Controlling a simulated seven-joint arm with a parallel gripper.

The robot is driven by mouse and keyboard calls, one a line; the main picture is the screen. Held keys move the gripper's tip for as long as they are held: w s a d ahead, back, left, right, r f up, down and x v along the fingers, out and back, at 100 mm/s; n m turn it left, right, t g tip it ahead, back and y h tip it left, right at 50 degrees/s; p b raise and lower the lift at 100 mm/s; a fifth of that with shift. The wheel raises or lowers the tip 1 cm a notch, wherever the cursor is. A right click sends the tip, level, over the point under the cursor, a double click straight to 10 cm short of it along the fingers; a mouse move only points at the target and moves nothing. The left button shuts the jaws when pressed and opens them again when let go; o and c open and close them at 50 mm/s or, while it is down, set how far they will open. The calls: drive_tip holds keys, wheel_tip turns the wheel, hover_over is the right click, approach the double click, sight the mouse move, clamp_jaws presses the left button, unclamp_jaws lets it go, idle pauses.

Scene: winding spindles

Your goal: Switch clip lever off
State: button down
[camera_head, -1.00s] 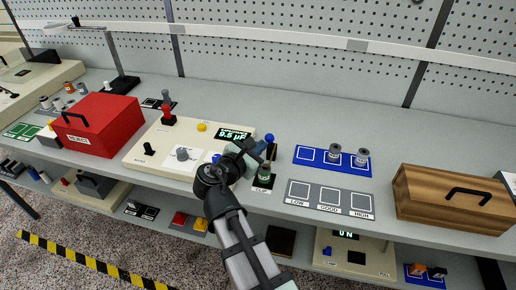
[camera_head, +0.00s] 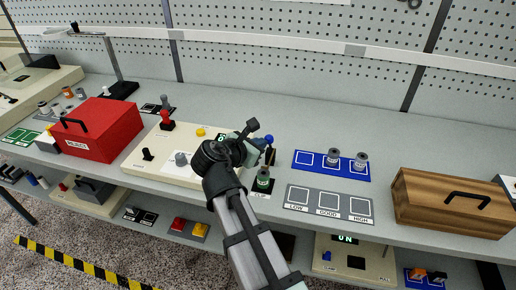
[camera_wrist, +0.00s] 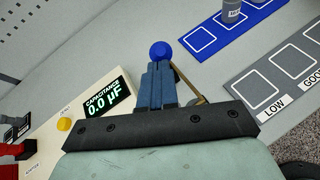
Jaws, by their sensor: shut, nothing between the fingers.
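In the wrist view the blue knob (camera_wrist: 160,50) shows just beyond my fingertips, and a thin brown strip (camera_wrist: 188,86) runs beside my fingers. My gripper (camera_wrist: 158,66) is shut and holds nothing. In the head view my gripper (camera_head: 256,148) is just left of the lever. I cannot tell whether it touches the knob.
The meter's display (camera_wrist: 107,93) reads CAPACITANCE 0.0 µF. A grey sorting mat (camera_head: 329,201) and a blue mat (camera_head: 306,174) with two spools lie to the right. A wooden box (camera_head: 440,215) and a red box (camera_head: 85,145) stand farther out. The bench behind is clear.

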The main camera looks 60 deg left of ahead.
drive_tip(key=w+a+r+n+g+h, duration=0.1)
drive_tip(key=w+a+g+h, duration=0.3)
drive_tip(key=w+a, duration=0.4)
drive_tip(key=shift+r+g, duration=0.5)
drive_tip(key=shift+r, duration=0.2)
idle(0.6)
drive_tip(key=s+a+r, duration=0.2)
drive_tip(key=s+r, duration=0.3)
drive_tip(key=r, duration=0.7)
drive_tip(key=shift+s, duration=0.15)
drive_tip(key=shift+d, duration=0.1)
idle(0.4)
